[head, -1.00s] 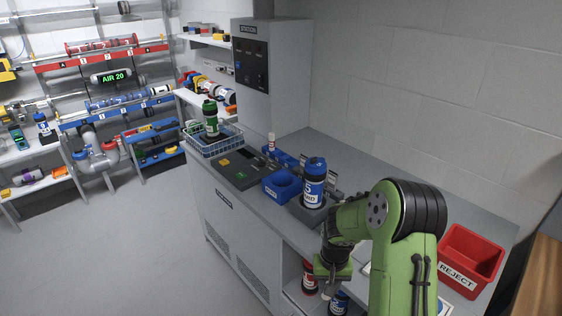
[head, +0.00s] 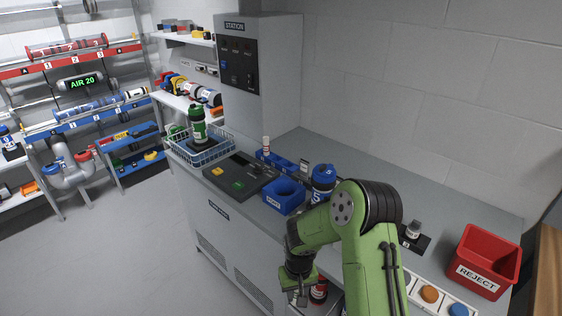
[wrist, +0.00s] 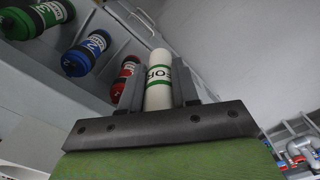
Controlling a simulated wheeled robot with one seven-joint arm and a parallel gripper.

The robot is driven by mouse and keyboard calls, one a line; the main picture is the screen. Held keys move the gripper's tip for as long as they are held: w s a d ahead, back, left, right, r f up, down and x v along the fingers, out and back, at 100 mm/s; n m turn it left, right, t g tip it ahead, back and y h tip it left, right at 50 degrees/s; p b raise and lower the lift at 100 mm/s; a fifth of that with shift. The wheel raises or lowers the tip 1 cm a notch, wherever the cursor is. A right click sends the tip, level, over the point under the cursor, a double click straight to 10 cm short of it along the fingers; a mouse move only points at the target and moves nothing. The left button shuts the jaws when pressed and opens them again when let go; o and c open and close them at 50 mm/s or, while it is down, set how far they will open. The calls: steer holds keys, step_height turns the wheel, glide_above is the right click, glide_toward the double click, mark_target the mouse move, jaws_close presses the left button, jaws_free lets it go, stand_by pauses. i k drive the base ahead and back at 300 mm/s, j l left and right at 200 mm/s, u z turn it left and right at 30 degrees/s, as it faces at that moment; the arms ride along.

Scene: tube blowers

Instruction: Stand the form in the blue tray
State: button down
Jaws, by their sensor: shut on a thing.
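The form is a white cylinder with green bands and dark lettering (wrist: 158,72), seen in the wrist view. My gripper (wrist: 160,82) is shut on it, with a dark finger on each side and the white end sticking out beyond them. In the head view my gripper (head: 300,294) hangs low in front of the counter, below its top; the form cannot be made out there. The two are well apart.
A blue-capped bottle (head: 323,178) stands right of the blue tray, partly behind my arm. A wire basket (head: 203,157) holds a green bottle (head: 197,125). A red reject bin (head: 484,262) is at the right. Capped bottles lie on a shelf (wrist: 112,68) near my gripper.

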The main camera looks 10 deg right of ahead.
mark_target(276, 164)
steer(key=i+j+z, duration=0.2)
steer(key=j, duration=0.2)
steer(key=i+j+z, duration=0.2)
steer(key=j, duration=0.25)
steer(key=i+j+z, duration=0.25)
steer(key=j, duration=0.2)
steer(key=i+j+z, duration=0.2)
steer(key=j, duration=0.35)
steer(key=i+j+z, duration=0.2)
steer(key=j, duration=0.3)
steer(key=j+z, duration=0.2)
steer(key=j, duration=0.35)
steer(key=j+z, duration=0.25)
steer(key=j, duration=0.3)
steer(key=i, duration=0.05)
